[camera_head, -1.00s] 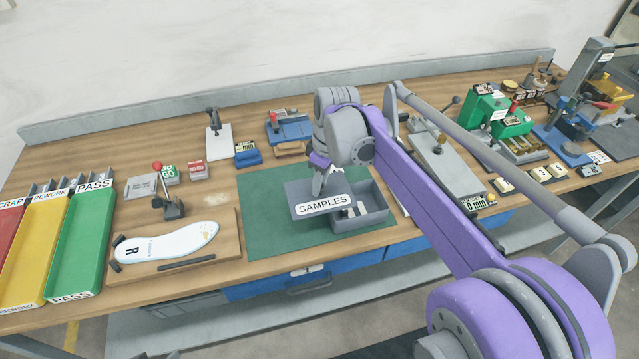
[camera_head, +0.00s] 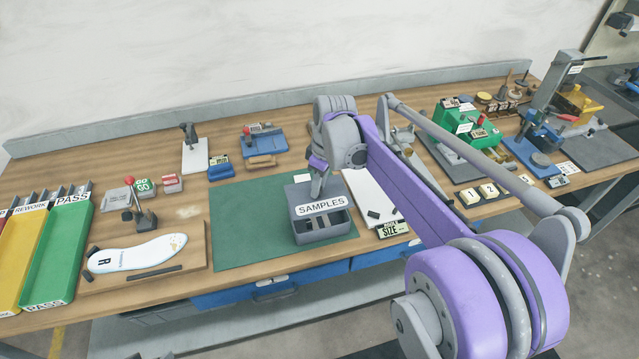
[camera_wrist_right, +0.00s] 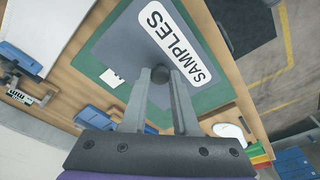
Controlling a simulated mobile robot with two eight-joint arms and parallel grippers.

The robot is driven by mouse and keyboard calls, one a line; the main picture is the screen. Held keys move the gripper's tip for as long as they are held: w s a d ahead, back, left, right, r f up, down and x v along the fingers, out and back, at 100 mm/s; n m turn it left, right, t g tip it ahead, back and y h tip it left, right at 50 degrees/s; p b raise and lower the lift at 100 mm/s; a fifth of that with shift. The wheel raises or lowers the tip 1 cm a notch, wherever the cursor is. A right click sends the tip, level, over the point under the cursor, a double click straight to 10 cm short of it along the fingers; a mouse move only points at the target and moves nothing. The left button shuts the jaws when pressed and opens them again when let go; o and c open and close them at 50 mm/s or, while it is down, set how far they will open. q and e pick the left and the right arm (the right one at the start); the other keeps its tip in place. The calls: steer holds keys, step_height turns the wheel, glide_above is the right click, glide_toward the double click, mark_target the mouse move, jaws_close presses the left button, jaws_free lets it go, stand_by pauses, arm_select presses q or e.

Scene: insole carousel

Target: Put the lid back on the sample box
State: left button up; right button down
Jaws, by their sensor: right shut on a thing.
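The grey lid with the SAMPLES label (camera_head: 321,207) is over the grey sample box (camera_head: 324,232) on the green mat (camera_head: 245,238). Part of the box's inside shows below the lid's front edge, so the lid looks raised above it; the exact gap is hard to tell. My right gripper (camera_head: 318,190) is above the lid. In the right wrist view, its two fingers (camera_wrist_right: 160,78) are shut on the dark round knob of the lid (camera_wrist_right: 120,45). The box is hidden under the lid there. My left gripper is not in view.
To the left are a board with a white insole (camera_head: 138,252) and a green PASS tray (camera_head: 55,255). Right of the mat lies a white board (camera_head: 370,198) with a SIZE sign (camera_head: 392,229). The mat left of the box is clear.

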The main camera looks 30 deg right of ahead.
mark_target(320, 197)
step_height(320, 197, down, 4)
steer(key=shift+s+f+b, duration=0.1)
steer(key=shift+f+b, duration=0.05)
steer(key=shift+b, duration=0.85)
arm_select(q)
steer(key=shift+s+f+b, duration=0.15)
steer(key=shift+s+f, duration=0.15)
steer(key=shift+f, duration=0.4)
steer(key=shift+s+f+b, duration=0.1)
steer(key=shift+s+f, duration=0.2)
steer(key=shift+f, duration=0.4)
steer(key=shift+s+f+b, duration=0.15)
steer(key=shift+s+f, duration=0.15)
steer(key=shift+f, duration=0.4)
arm_select(e)
steer(key=shift+f, duration=0.8)
steer(key=shift+f, duration=0.15)
steer(key=shift+c, duration=0.6)
jaws_free()
steer(key=shift+r+p, duration=1.75)
steer(key=shift+r, duration=1.8)
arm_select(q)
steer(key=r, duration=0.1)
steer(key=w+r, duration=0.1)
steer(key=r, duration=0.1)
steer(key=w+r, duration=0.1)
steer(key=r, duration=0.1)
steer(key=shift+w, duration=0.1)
